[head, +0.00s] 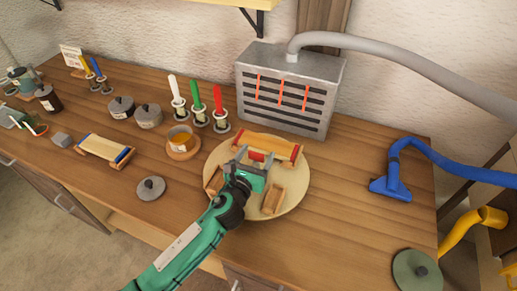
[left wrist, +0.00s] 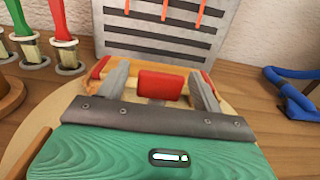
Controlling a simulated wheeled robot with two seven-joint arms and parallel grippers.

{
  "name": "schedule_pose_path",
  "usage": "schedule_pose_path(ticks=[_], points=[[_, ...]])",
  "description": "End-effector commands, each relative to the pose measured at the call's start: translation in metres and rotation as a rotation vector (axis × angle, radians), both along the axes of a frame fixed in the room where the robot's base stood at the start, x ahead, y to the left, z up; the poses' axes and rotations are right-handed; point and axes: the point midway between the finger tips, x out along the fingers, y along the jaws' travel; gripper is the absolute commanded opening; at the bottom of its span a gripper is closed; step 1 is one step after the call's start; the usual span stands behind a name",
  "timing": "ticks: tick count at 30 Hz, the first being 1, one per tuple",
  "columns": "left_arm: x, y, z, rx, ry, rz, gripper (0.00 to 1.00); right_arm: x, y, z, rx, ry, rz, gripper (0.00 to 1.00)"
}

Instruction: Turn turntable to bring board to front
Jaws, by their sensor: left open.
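The round pale wooden turntable (head: 297,191) lies on the bench. A wooden board with red ends (head: 262,146) rests at its back side, farthest from me; part of it shows behind the fingers in the left wrist view (left wrist: 100,68). My left gripper (head: 256,158) is over the turntable, just in front of the board. It is open, its two fingers (left wrist: 160,88) on either side of a small red block (left wrist: 160,80). I cannot tell whether they touch it. The gripper and arm hide part of the turntable's middle and front. My right gripper is not in view.
Wooden blocks stand on the turntable's right front (head: 273,200) and left (head: 213,181). A slotted grey metal box (head: 287,95) is close behind. A cup of amber liquid (head: 181,141) and brushes in holders (head: 199,113) stand left. Bench to the right is clear up to a blue nozzle (head: 390,186).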

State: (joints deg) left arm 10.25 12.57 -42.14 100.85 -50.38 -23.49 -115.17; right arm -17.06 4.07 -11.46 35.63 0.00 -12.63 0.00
Motion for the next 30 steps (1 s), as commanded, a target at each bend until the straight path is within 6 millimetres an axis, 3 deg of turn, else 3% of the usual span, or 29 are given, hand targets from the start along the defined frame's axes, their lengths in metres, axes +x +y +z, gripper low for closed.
schedule_pose_path(ticks=[6, 15, 24, 25, 30], points=[[0.016, -0.006, 0.0, -0.001, 0.0, 0.0, 0.67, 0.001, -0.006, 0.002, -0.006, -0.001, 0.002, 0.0], [0.017, -0.007, 0.0, -0.001, 0.001, 0.0, 0.67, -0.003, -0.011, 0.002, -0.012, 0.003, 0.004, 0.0], [0.017, -0.007, 0.0, -0.001, 0.001, 0.0, 0.08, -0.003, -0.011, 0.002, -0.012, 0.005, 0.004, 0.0], [0.017, -0.007, 0.0, -0.001, 0.001, 0.0, 0.04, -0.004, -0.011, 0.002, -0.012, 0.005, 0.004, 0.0], [0.017, -0.007, 0.0, -0.001, 0.0, -0.004, 0.04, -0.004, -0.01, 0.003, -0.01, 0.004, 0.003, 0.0]])
